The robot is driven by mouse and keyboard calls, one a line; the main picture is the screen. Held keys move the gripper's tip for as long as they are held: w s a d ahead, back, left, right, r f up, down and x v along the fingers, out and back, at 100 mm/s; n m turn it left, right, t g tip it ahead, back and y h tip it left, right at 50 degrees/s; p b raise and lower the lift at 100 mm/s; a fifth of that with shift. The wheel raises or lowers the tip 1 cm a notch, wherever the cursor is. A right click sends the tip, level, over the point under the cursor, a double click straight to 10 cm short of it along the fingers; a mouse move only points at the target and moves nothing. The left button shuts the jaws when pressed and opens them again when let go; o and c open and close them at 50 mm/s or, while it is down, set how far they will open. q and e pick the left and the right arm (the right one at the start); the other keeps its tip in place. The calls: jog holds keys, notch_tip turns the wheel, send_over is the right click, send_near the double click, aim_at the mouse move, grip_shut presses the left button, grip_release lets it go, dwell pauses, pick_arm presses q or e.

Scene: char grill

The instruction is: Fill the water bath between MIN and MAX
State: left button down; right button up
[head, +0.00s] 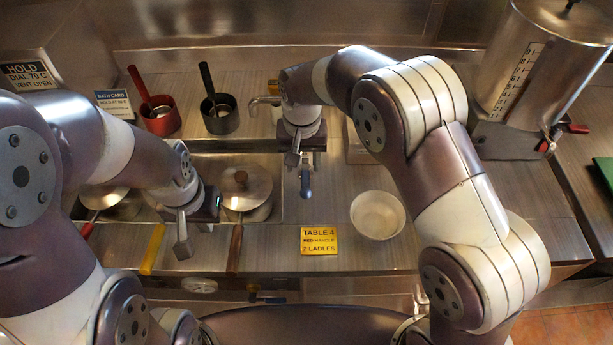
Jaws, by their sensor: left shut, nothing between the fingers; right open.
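The water bath (275,215) is the sunken metal well at left, holding lidded pots. Its water level and MIN and MAX marks cannot be made out. One pot (247,192) has a brown handle; another (104,198) at left has a red handle. A yellow handle (152,250) shows beside my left gripper (186,240), which is shut and empty over the bath's front middle. A metal spout (264,101) is behind the bath, partly hidden by my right arm. My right gripper (299,170) is open and points down near the bath's right edge. A small blue-grey part (306,186) shows below it.
A red cup (160,116) and a black cup (220,116) with raised handles stand behind the bath. A white bowl (378,215) and yellow Table 4 card (319,241) are right of it. A metal urn (545,60) with a scale stands far right. A dial (200,285) is in front.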

aim_at(306, 183)
jog(key=f, duration=0.2)
jog(key=w+f+p, duration=0.1)
jog(key=f, duration=0.2)
jog(key=w+d+f, duration=0.1)
jog(key=f, duration=0.1)
jog(key=shift+f+p, duration=0.3)
jog(key=shift+f, duration=0.05)
jog(key=shift+s+a+f, duration=0.1)
jog(key=shift+s+f, duration=0.15)
jog(key=shift+f, duration=0.05)
jog(key=shift+s+a, duration=0.15)
jog(key=shift+s, duration=0.15)
jog(key=shift+w+f, duration=0.15)
jog(key=shift+w, duration=0.05)
jog(key=c, duration=0.3)
jog(key=shift+w, duration=0.1)
jog(key=c, duration=0.5)
pick_arm(q)
jog(key=shift+w+d+r, duration=0.2)
jog(key=shift+w+r, duration=0.2)
jog(key=shift+r, duration=0.15)
jog(key=shift+w+d+r, duration=0.15)
jog(key=shift+w+r, duration=0.2)
jog(key=shift+r, duration=0.2)
pick_arm(e)
grip_shut()
